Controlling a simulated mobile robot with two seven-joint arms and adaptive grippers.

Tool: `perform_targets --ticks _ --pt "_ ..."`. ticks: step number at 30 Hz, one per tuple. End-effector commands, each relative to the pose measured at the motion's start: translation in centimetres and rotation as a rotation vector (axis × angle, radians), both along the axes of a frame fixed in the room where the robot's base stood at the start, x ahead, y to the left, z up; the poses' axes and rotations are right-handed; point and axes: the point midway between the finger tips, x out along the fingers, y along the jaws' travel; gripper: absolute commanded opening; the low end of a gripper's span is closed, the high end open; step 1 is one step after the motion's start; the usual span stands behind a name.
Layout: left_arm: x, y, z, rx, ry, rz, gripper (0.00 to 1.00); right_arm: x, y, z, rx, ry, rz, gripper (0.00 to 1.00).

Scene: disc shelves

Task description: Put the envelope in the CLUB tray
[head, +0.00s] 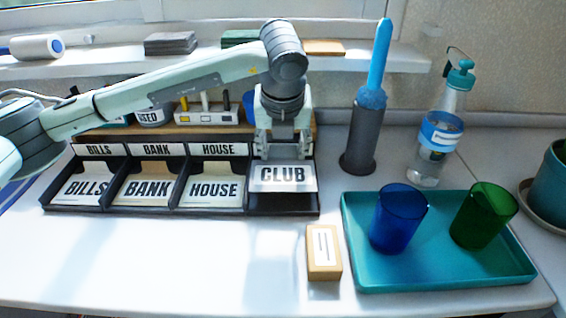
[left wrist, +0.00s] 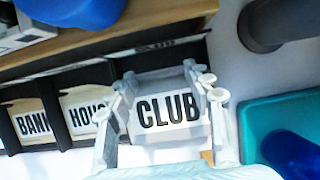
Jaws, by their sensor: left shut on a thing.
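The white envelope marked CLUB (head: 283,179) is held by my left gripper (head: 283,150), which is shut on its upper edge. It is at the rightmost compartment of the black letter tray (head: 285,210), tilted with its print facing the front. Dark tray shows below its lower edge; I cannot tell whether it rests on the floor of the compartment. The label behind this compartment is hidden by my gripper. In the left wrist view the envelope (left wrist: 168,112) sits between the fingers (left wrist: 163,85). My right gripper is not in view.
Envelopes marked BILLS (head: 88,189), BANK (head: 147,190) and HOUSE (head: 214,191) fill the other compartments. A teal tray (head: 440,280) with blue (head: 398,218) and green cups stands right. A small tan box (head: 323,252) is in front. A brush holder (head: 364,135) stands behind.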

Motion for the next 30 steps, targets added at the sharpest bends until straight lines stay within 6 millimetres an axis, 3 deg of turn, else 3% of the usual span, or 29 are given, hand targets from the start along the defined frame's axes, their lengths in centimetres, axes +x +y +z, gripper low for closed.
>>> perform_targets --ticks 5,9,13,21,26,27,30 --pt "0.0 0.0 -2.0 0.002 0.003 0.000 0.39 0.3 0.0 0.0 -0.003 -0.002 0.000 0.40" --pt "0.0 0.0 -3.9 0.001 0.001 0.000 0.39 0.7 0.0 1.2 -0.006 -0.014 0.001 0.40" --pt "0.0 0.0 -4.1 0.000 0.000 0.001 0.39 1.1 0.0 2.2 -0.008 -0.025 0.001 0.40" --pt "0.0 0.0 -4.2 0.000 0.000 0.000 0.39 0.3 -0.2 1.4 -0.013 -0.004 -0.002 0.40" --pt "0.0 0.0 -4.3 0.000 0.000 0.000 0.39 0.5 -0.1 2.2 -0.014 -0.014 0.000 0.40" --pt "0.0 0.0 -4.3 0.000 0.000 0.000 0.53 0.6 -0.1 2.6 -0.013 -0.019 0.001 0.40" --pt "0.0 0.0 -4.3 0.000 0.000 0.000 0.66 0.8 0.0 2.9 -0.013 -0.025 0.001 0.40"
